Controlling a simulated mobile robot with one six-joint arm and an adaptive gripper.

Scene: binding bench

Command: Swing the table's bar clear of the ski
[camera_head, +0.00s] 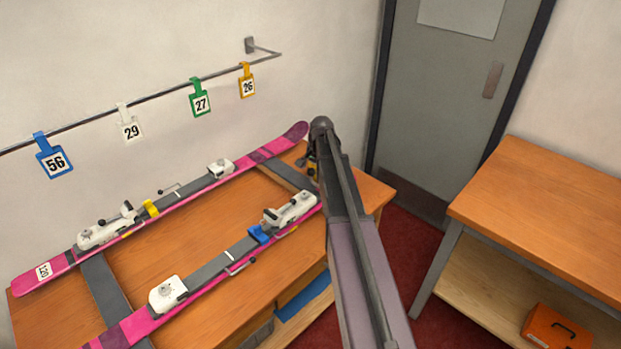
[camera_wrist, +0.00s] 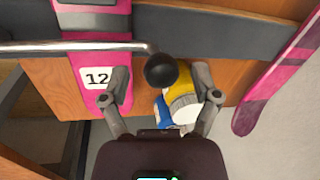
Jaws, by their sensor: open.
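In the wrist view, the metal bar (camera_wrist: 75,47) runs in from the left edge, across the pink ski (camera_wrist: 92,112) with a white "12" label, and ends in a black ball knob (camera_wrist: 161,71). I cannot tell if the bar touches the ski. My gripper (camera_wrist: 162,76) is open, with one finger left and one right of the knob. In the head view, the near ski (camera_head: 205,292) lies on the wooden bench (camera_head: 190,250) and its right end is hidden behind my arm. My gripper is mostly hidden there too.
The far ski (camera_head: 262,153) lies beyond, its tip also at the right in the wrist view. Yellow (camera_wrist: 180,84) and blue (camera_wrist: 163,112) pieces sit close below the knob. A rail with numbered tags (camera_head: 200,100) hangs on the wall. A second table (camera_head: 550,215) stands right.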

